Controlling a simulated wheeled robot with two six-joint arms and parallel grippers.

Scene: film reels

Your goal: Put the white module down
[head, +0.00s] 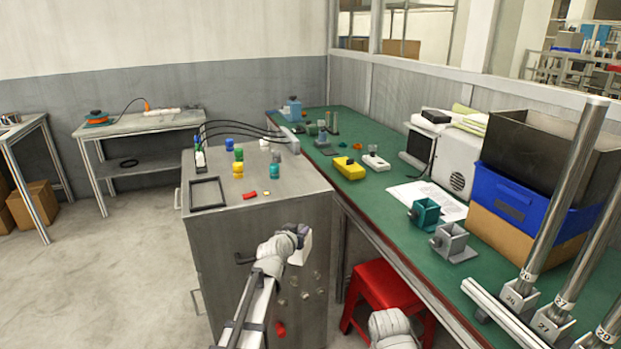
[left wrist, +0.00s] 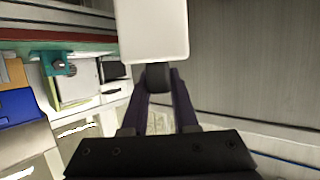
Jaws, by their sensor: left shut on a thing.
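The white module (head: 301,249) is held at the end of my left arm, in front of the grey cabinet and below its top. In the left wrist view the white module (left wrist: 153,30) fills the top middle, its lower edge level. My left gripper (head: 292,239) is shut on its dark knob, seen between the fingers in the wrist view (left wrist: 158,78). The module's far side is hidden.
The cabinet top (head: 285,205) holds a black frame (head: 207,193), several coloured pieces and a red piece (head: 249,195); its front part is fairly clear. The green bench (head: 395,205) carries a yellow box (head: 349,168), clamps and a blue crate (head: 520,188). A red stool (head: 385,285) stands below.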

